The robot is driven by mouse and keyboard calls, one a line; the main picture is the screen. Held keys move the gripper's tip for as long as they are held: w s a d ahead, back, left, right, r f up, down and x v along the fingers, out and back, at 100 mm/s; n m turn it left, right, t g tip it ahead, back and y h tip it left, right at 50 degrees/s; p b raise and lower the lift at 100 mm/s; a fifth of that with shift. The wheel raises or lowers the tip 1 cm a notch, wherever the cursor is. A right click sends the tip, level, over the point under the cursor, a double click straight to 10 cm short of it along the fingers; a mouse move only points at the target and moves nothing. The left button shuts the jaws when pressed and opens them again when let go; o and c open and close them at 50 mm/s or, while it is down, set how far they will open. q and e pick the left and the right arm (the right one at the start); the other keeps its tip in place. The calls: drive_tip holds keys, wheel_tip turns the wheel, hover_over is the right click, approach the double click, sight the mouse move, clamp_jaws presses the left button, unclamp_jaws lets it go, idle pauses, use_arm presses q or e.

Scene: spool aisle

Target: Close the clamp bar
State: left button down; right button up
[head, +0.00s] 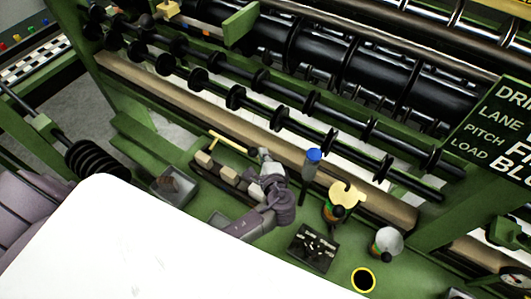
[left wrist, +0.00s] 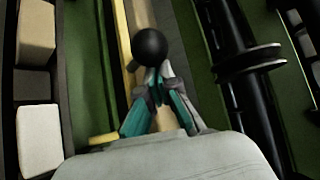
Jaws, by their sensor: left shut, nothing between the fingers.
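A slim yellow bar (head: 228,143), which looks like the clamp bar, lies along the green bench beside a row of pale blocks. In the left wrist view the yellow bar (left wrist: 122,45) runs up the picture, with a round black knob (left wrist: 149,46) beside it. My left gripper (head: 264,153) is at the right end of the bar. In the left wrist view its fingers (left wrist: 157,88) are shut just below the knob, overlapping it in the picture. I cannot tell whether they touch it. My right gripper is not in view.
Pale blocks (head: 229,174) sit in a dark tray left of the gripper. A blue-capped post (head: 313,157), a yellow-topped item (head: 345,194) and a white-topped item (head: 387,241) stand to the right. Black rollers with discs (head: 236,97) run behind the bench.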

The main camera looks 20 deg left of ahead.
use_arm(q)
drive_tip(key=shift+s, duration=0.1)
drive_tip(key=s+f+n+t+y+b, duration=0.1)
drive_tip(key=s+n+b, duration=0.1)
drive_tip(key=b, duration=0.6)
drive_tip(key=s+a+f+n+t+y+b, duration=0.1)
drive_tip(key=s+b, duration=0.3)
drive_tip(key=b, duration=0.4)
drive_tip(key=s+f+n+t+y+b, duration=0.1)
drive_tip(key=s+n+t+b, duration=0.2)
drive_tip(key=b, duration=0.5)
drive_tip(key=shift+s+a+f+y, duration=0.2)
drive_tip(key=shift+s+y, duration=0.1)
drive_tip(key=shift+s+a+f+b, duration=0.1)
drive_tip(key=shift+s+f+b, duration=0.25)
drive_tip(key=shift+s+b, duration=0.45)
drive_tip(key=shift+w, duration=0.1)
